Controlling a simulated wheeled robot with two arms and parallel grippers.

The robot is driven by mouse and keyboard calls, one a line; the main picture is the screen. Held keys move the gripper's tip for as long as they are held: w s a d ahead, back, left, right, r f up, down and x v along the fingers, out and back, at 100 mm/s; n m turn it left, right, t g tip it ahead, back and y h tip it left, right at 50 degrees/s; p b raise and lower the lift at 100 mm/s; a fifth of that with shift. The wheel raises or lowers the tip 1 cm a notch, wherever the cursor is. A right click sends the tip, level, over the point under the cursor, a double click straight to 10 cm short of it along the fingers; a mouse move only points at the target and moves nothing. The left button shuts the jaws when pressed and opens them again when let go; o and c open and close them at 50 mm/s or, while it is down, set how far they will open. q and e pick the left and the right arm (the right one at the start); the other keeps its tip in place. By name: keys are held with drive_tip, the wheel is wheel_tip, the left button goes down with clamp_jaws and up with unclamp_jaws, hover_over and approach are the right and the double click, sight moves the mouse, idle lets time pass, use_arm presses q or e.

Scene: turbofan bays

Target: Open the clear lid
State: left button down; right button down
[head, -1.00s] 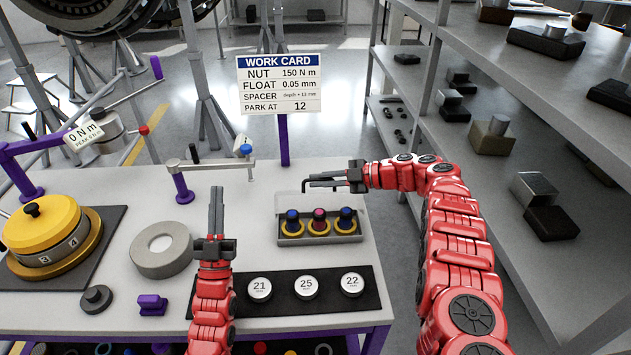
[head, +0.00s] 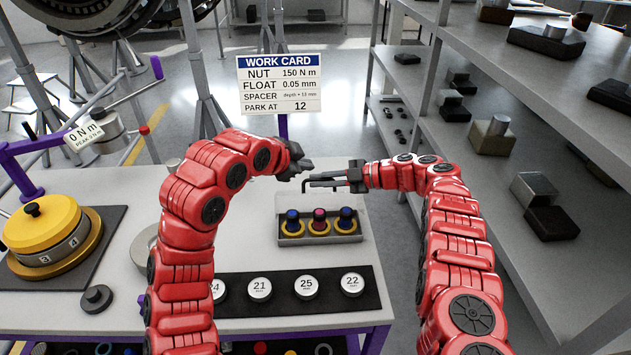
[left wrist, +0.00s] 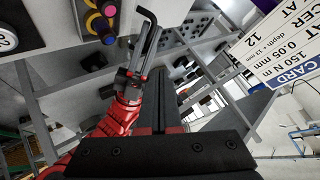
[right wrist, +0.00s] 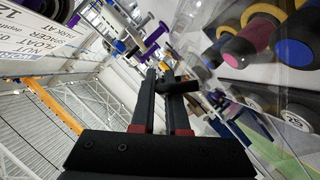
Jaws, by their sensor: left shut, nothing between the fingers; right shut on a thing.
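The clear lid (head: 290,203) is a faint transparent panel at the back of a grey tray (head: 320,239); it appears raised, though its exact angle is hard to tell. The tray holds blue and maroon knobs with yellow rings. My right gripper (head: 345,180) is shut on a black bent rod (head: 322,183), above and behind the tray. The rod also shows in the left wrist view (left wrist: 146,40). In the right wrist view a transparent sheet crosses in front of the knobs. My left gripper (head: 304,170) is shut and empty, close to the rod's tip.
A work card (head: 280,84) stands on a purple post behind the tray. In front is a black mat (head: 331,299) with numbered discs. A yellow-topped pot (head: 42,225) is at the left. Grey shelving (head: 480,120) stands to the right.

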use_arm(q)
drive_tip(key=s+a+m+g+y, duration=0.1)
drive_tip(key=s+m+g, duration=0.1)
drive_tip(key=s, duration=0.3)
use_arm(e)
drive_tip(key=shift+f, duration=0.1)
use_arm(q)
approach(315, 193)
drive_tip(key=d+f, duration=0.1)
drive_tip(key=d, duration=0.2)
drive_tip(key=f, duration=0.1)
drive_tip(key=w+d+f, duration=0.1)
drive_tip(key=f, duration=0.1)
drive_tip(key=shift+d+g+y, duration=0.25)
drive_tip(key=shift+g+y, duration=0.05)
drive_tip(key=shift+g, duration=0.1)
drive_tip(key=shift+w+r, duration=0.25)
drive_tip(key=shift+w, duration=0.8)
drive_tip(key=shift+w+a, duration=0.1)
drive_tip(key=shift+w, duration=0.85)
drive_tip(key=shift+w, duration=0.1)
